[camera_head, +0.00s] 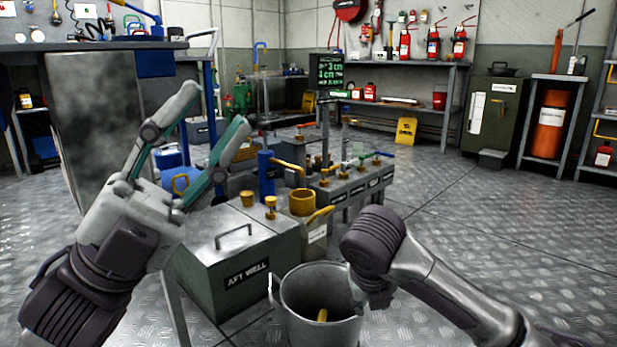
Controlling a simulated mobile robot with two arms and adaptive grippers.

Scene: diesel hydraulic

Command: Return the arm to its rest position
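My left gripper (216,112) is raised at the left of the head view, with its two grey and teal fingers spread apart. It is open and nothing shows between the fingers. It points up and away, in front of the grey cabinet and above the AFT WELL box. My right arm (450,285) comes in from the lower right, and its dark joint (372,240) is bent beside the bucket's right rim. The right gripper's fingers do not show.
A metal bucket (305,305) with a yellow item inside stands at the bottom middle. The AFT WELL box (222,262) is left of it. A valve manifold (355,188) and a green readout screen (329,72) stand behind. Open checker-plate floor (470,215) lies at right.

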